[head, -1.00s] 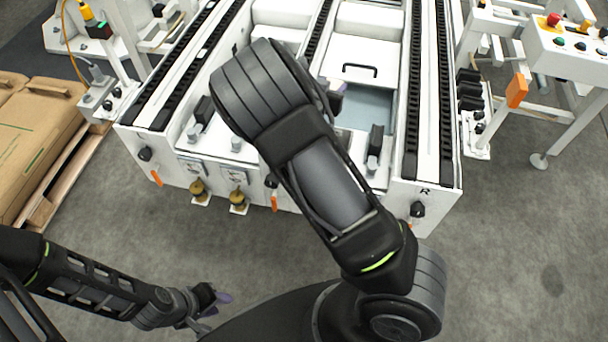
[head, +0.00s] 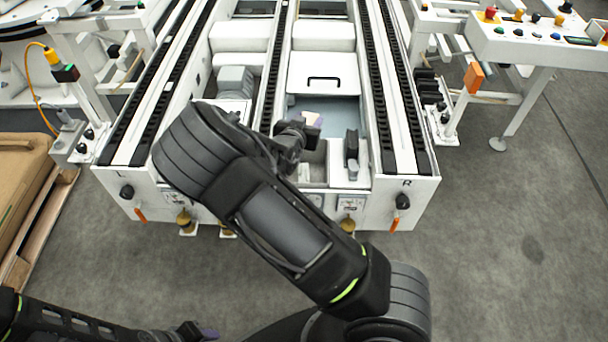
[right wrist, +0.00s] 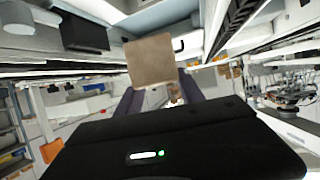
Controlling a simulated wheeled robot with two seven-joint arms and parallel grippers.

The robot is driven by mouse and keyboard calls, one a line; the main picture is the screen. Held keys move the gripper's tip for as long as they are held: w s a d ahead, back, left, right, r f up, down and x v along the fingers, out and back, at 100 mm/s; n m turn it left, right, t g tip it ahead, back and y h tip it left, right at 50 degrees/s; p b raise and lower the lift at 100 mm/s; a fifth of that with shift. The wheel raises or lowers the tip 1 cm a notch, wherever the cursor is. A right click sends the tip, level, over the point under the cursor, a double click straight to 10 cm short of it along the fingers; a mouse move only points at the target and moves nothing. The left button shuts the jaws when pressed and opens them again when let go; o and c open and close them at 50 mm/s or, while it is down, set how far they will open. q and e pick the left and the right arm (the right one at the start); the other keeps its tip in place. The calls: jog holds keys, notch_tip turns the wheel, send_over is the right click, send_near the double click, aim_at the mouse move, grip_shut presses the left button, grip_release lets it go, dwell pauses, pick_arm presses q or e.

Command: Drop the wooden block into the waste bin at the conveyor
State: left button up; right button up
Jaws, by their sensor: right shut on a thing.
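The wooden block (right wrist: 150,60) shows in the right wrist view as a plain tan face between the purple fingers of my right gripper (right wrist: 158,92). In the head view, my right gripper (head: 308,128) is shut on the block (head: 311,118), which is partly hidden and pale. It holds it above the front part of the white conveyor (head: 400,165), over a recess with a grey-blue floor (head: 345,110). I cannot tell for certain which opening is the waste bin. My left gripper (head: 203,333) is low at the bottom edge, away from the conveyor; its jaw state is unclear.
A white cover with a black handle (head: 323,82) lies behind the recess. Black chain rails (head: 400,90) run along both sides. A control panel (head: 540,38) stands at the right. A carton (head: 20,180) on a pallet is at the left. Grey floor is free in front.

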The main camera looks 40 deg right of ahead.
jog(key=shift+f+b, duration=2.65)
jog(key=shift+f, duration=0.3)
jog(key=o, duration=1.5)
jog(key=shift+o, duration=0.2)
jog(key=p+v, duration=0.2)
jog(key=v, duration=0.6)
jog(key=shift+w+d, duration=0.1)
